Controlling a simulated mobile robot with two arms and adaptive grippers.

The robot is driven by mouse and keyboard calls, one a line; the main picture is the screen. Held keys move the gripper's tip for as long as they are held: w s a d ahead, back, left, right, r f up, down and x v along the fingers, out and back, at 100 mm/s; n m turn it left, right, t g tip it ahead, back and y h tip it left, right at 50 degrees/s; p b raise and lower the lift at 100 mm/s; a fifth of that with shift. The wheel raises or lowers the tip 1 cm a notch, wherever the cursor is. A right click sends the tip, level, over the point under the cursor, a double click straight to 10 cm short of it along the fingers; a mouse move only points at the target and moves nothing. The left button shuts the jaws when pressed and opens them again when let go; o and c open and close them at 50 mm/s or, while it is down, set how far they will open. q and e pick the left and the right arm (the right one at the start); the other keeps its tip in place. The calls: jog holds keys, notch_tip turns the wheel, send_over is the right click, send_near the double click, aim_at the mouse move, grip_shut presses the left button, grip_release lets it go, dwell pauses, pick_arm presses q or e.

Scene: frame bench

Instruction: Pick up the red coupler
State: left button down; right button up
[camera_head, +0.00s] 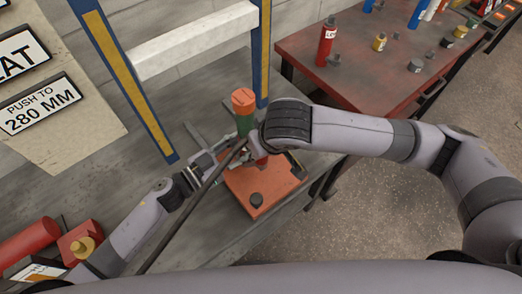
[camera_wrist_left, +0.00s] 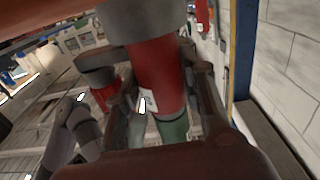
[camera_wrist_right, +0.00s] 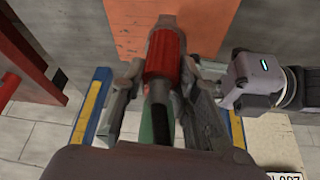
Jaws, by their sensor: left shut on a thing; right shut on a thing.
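The red coupler (camera_wrist_right: 163,55) stands between the fingers of my right gripper (camera_wrist_right: 163,80) in the right wrist view, with a green and grey part below it in the picture. My right gripper is shut on it. In the head view only a little red (camera_head: 262,161) shows beside my right gripper (camera_head: 257,148). A red body (camera_wrist_left: 155,75) with a white label and a green part (camera_wrist_left: 173,129) lies between the fingers of my left gripper (camera_wrist_left: 165,100), which is shut on it. It appears to be the same piece, largely hidden in the head view by both grippers.
An orange-topped green cylinder (camera_head: 243,102) rises by the grippers. A blue-and-yellow frame post (camera_head: 125,80) stands behind. A red table (camera_head: 345,75) holds bottles at the right.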

grip_shut()
notch_tip(320, 180, up, 28)
dwell(0.5)
pick_arm(q)
jog(key=c, duration=1)
grip_release()
jog(key=shift+o, duration=0.2)
jog(key=shift+a, duration=0.1)
